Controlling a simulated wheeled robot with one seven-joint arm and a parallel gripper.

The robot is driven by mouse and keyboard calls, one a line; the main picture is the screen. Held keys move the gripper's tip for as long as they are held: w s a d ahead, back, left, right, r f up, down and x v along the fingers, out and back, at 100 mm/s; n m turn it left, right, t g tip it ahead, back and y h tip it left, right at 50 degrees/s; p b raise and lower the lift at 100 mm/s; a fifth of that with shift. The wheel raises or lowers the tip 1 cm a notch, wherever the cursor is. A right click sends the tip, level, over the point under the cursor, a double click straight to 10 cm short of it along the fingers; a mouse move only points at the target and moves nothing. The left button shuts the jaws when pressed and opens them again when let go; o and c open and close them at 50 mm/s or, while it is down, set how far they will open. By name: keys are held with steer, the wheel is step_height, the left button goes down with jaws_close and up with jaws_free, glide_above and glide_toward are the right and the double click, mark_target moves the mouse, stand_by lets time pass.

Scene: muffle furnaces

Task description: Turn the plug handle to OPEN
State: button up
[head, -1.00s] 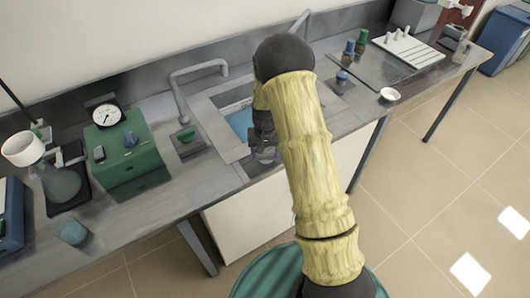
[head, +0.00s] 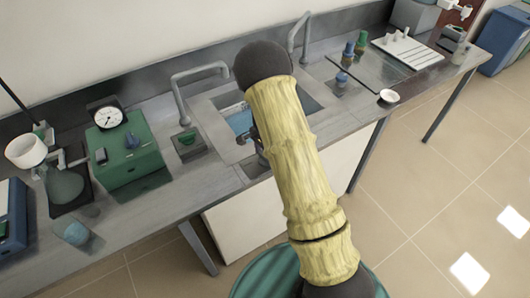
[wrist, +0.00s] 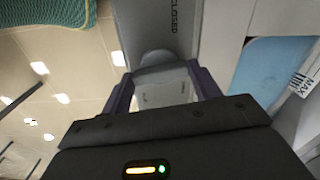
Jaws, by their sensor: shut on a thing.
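In the wrist view the grey plug handle (wrist: 163,94) sits between the two dark purple fingers of my gripper (wrist: 161,76). My gripper is shut on it. A grey panel (wrist: 172,35) just beyond the handle carries the word CLOSED. Any OPEN mark is not visible. In the head view my arm hides the handle and most of my gripper, at the front of the sink (head: 216,128). Blue water (head: 240,121) shows in the sink, and a blue area with a MAX label (wrist: 298,80) shows at the right of the wrist view.
A tap (head: 182,100) arches at the sink's left. A green instrument box (head: 125,155) and a flask (head: 65,185) stand further left on the bench. Blue and green bottles (head: 355,45), a white rack (head: 408,48) and a small white bowl (head: 389,96) are at the right.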

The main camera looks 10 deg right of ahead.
steer(key=shift+r+m, duration=0.1)
steer(key=shift+m, duration=0.8)
steer(key=o, duration=1)
step_height(320, 180, up, 17)
steer(key=shift+r+b, duration=0.15)
steer(key=shift+b, duration=0.6)
